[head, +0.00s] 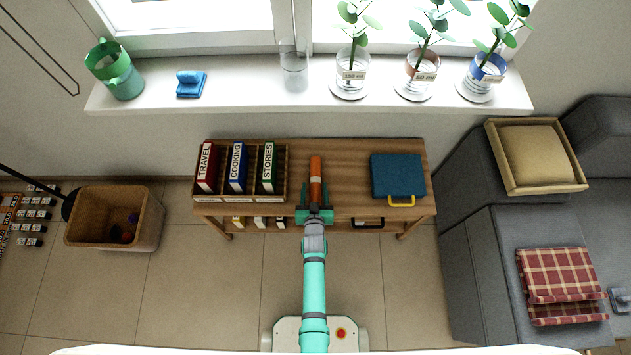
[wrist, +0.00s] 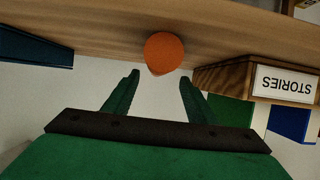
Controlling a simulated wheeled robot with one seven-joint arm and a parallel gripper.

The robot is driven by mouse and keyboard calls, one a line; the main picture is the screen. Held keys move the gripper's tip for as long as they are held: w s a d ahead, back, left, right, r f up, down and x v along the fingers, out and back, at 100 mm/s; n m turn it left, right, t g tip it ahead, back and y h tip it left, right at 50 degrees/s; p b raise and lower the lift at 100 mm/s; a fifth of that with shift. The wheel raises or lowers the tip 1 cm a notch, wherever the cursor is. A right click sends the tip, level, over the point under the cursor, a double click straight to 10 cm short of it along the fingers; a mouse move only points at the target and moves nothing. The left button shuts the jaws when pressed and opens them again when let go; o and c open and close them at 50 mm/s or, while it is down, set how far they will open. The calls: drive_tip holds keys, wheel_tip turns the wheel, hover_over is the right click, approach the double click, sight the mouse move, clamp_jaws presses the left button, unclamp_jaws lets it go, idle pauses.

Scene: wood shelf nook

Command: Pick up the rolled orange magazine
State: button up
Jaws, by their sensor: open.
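The rolled orange magazine (head: 316,180) lies on the wooden shelf table, between the book organizer and the blue case. It points away from me, and its round near end shows in the wrist view (wrist: 164,52). My gripper (head: 315,211) is at the table's front edge, at the near end of the magazine. In the wrist view its two green fingers (wrist: 158,92) are spread apart with nothing between them. The magazine's end appears just beyond the fingertips, centred between them. The wrist picture appears upside down.
The wooden organizer (head: 240,197) with Travel, Cooking and Stories books stands close on the left. The blue case (head: 397,175) with a yellow handle lies to the right. A lower shelf holds small items. Potted plants stand on the windowsill (head: 230,98); a grey sofa (head: 470,260) is at right.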

sight(316, 181)
drive_tip(key=shift+d+x, duration=0.2)
drive_tip(key=shift+x, duration=2.55)
drive_tip(key=shift+c, duration=0.4)
drive_tip(key=c, duration=1.2)
drive_tip(key=shift+o, duration=0.2)
